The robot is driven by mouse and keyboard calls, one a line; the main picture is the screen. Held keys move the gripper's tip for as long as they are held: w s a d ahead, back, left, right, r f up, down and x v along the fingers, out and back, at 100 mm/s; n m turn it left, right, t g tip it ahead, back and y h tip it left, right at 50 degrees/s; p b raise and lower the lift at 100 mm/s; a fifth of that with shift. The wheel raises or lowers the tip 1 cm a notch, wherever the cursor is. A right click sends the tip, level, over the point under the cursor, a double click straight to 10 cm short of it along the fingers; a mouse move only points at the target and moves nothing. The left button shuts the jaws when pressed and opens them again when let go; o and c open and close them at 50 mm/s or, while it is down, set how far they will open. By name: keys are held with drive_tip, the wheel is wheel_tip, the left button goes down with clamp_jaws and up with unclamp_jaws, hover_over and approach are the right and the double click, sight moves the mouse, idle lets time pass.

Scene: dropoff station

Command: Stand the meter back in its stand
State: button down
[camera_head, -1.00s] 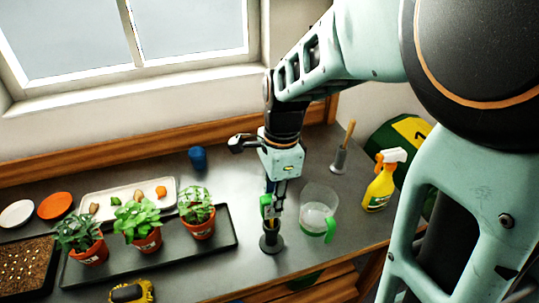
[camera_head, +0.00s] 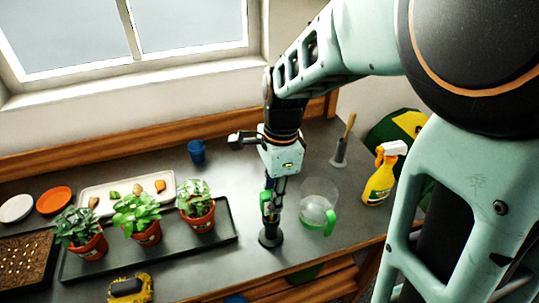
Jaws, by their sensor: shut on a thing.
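My gripper (camera_head: 270,198) points down over the front middle of the bench. It is shut on the meter (camera_head: 265,208), which shows as a small green patch between and beside the fingers. The stand (camera_head: 270,238), a dark round base with a short upright holder, is directly below. The meter's lower end is at or just over the top of the stand. The fingers hide most of the meter, and I cannot tell whether its lower end is inside the holder.
A clear jug with a green handle (camera_head: 330,222) stands close right of the stand. A black tray (camera_head: 172,246) with potted plants lies close left. A spray bottle (camera_head: 379,184) and a wooden-handled tool in a holder (camera_head: 340,160) are farther right. A blue cup (camera_head: 197,152) stands behind.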

drive_tip(key=shift+f, duration=0.15)
drive_tip(key=shift+f+b, duration=0.35)
drive_tip(key=shift+f, duration=0.55)
idle(0.5)
drive_tip(key=c, duration=1.6)
unclamp_jaws()
drive_tip(key=shift+r, duration=0.15)
